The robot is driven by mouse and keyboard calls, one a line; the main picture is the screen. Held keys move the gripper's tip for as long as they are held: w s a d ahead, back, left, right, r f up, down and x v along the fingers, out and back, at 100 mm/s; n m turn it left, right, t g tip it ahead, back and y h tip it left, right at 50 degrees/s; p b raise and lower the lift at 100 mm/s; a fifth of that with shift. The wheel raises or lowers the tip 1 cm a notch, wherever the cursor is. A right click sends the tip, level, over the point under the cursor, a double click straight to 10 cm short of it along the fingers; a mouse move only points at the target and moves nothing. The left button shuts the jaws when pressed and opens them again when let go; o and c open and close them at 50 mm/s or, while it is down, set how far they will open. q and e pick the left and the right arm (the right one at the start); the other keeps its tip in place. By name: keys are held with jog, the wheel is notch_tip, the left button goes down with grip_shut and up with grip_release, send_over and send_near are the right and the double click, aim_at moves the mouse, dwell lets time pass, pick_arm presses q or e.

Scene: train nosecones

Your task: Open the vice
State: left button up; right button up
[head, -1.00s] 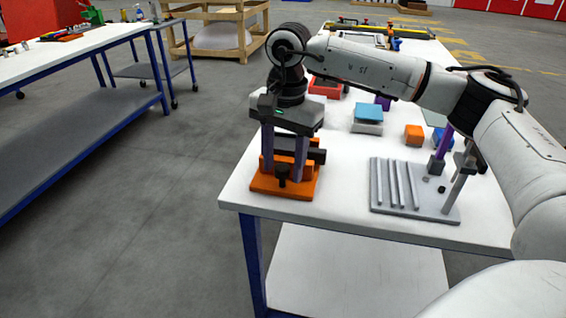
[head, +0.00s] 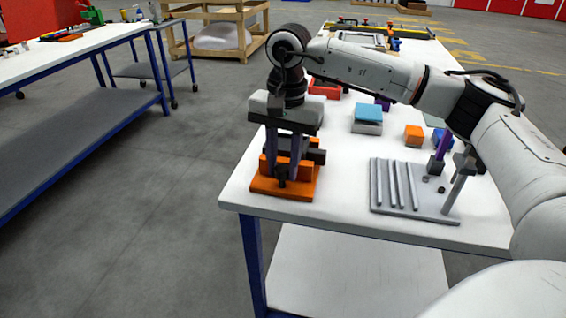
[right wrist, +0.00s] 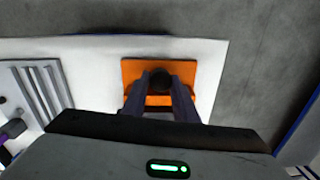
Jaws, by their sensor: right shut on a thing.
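The vice (head: 305,187) has an orange base and a dark body and sits at the near left corner of the white table. It also shows in the right wrist view (right wrist: 131,72). Its black round knob (right wrist: 160,76) faces the table's near edge. My right gripper (head: 283,176) reaches down over the vice from above, its two purple-grey fingers on either side of the knob. The fingers are shut on the knob. The gripper body hides much of the vice's upper part, so the jaw gap cannot be made out. My left gripper is not in view.
A grey plate with rods (head: 405,196) lies right of the vice. A blue-topped block (head: 368,114), an orange block (head: 413,134) and a red tray (head: 325,88) stand farther back. Another workbench (head: 75,55) is at left, across open floor.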

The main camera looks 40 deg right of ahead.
jog(key=n, duration=0.4)
jog(key=shift+n, duration=0.3)
jog(key=shift+r+n, duration=0.1)
jog(key=shift+n, duration=0.9)
jog(key=shift+w+r, duration=0.2)
dwell(0.5)
jog(key=o, duration=1.1)
jog(key=shift+c, duration=0.2)
jog(key=shift+f, duration=0.1)
jog(key=shift+s+d+f, duration=0.1)
jog(key=shift+s+f, duration=0.05)
